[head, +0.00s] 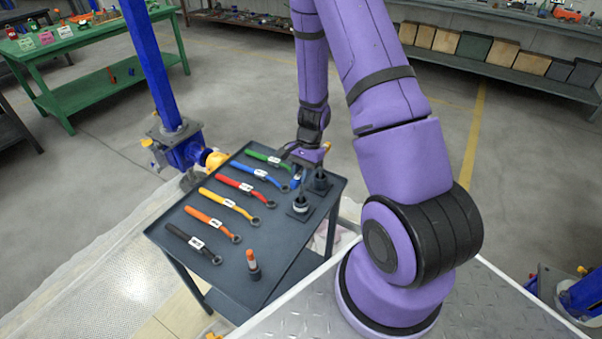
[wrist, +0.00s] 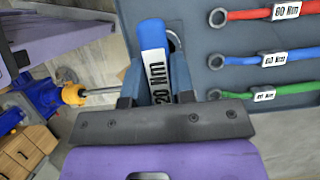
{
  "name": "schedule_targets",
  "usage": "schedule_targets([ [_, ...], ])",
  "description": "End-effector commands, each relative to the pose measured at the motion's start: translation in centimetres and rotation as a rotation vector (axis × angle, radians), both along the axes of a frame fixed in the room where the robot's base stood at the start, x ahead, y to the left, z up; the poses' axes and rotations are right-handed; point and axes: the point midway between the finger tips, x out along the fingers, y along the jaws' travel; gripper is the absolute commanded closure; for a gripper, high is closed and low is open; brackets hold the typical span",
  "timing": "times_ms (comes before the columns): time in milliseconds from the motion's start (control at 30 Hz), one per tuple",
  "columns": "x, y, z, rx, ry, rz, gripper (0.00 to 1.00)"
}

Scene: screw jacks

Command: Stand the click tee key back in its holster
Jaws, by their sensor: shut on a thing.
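The click tee key (wrist: 154,45) shows in the wrist view as a blue handle with a white "20 Nm" label. My gripper (wrist: 156,75) is shut on it, one finger on each side of the label. A dark round opening (wrist: 176,42) shows just beside the handle, partly covered by it; I cannot tell whether the key is in it. In the head view, my gripper (head: 305,163) is low over the back right of the dark table. Dark holsters stand there, one at the right edge (head: 320,183) and one nearer (head: 301,206). The key's lower end is hidden.
The dark table (head: 282,275) carries a row of colored torque wrenches, including a red one (head: 240,187) and a black one (head: 190,242). An orange-handled key (head: 251,258) stands near the front. A blue jack post (head: 152,65) rises behind the table's left side.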

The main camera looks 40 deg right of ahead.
Motion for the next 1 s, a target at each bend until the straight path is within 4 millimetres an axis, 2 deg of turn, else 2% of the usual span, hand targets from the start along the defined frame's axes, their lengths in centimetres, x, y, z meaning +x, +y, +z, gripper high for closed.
schedule_targets([
  [167, 0.0, 0.0, 0.0, 0.000, 0.000, 0.000, 1.00],
  [200, 0.0, 0.0, 0.0, 0.000, 0.000, 0.000, 0.68],
  [300, 0.0, 0.0, 0.0, 0.000, 0.000, 0.000, 0.47],
  [667, 0.1, -0.2, 0.5, -0.002, -0.002, 0.000, 0.47],
  [767, 0.3, -0.6, 1.6, -0.002, -0.004, 0.001, 0.47],
  [1000, 0.9, -2.2, 5.7, -0.002, -0.004, 0.001, 0.47],
])
